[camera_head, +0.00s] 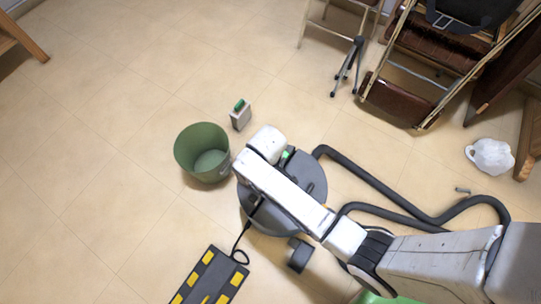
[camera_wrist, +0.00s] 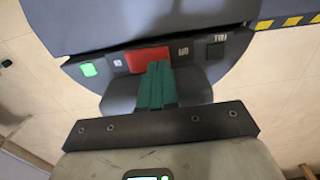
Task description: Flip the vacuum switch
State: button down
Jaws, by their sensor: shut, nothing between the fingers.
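The vacuum (camera_head: 312,188) is a dark grey round body on the floor in the head view, partly under my arm. In the wrist view its dark panel (camera_wrist: 120,92) carries a wide red switch (camera_wrist: 139,59), a lit green button (camera_wrist: 89,69) at the left and a black square (camera_wrist: 215,51) at the right. My gripper (camera_wrist: 157,68) has green fingers, shut together and empty. Their tips overlap the right part of the red switch in the picture. I cannot tell whether they touch it. In the head view my wrist hides the switch and the fingertips.
A black hose (camera_head: 375,181) curves off to the right. A black-and-yellow block (camera_head: 213,278) lies in front. Folded chairs (camera_head: 399,101) and a white jug (camera_head: 490,156) are right. Left floor is mostly clear.

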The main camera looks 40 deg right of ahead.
jog(key=shift+f+b, duration=0.6)
jog(key=shift+f, duration=0.4)
dwell(0.8)
jog(key=shift+r, duration=0.2)
notch_tip(320, 180, up, 7)
jog(key=p, duration=0.8)
jog(key=shift+f, duration=0.1)
dwell(0.4)
jog(key=s+d+r+m+t, duration=0.15)
jog(key=s+d+r, duration=0.25)
jog(key=s+r, duration=0.45)
jog(key=s+d+r+m+g, duration=0.1)
jog(key=s+d+r+m, duration=0.25)
jog(key=s+r, duration=0.5)
notch_tip(320, 180, up, 17)
jog(key=n+p, duration=0.1)
jog(key=p, duration=1.7)
jog(key=shift+w+d, duration=0.15)
jog(key=shift+w, duration=0.1)
jog(key=shift+t, duration=0.25)
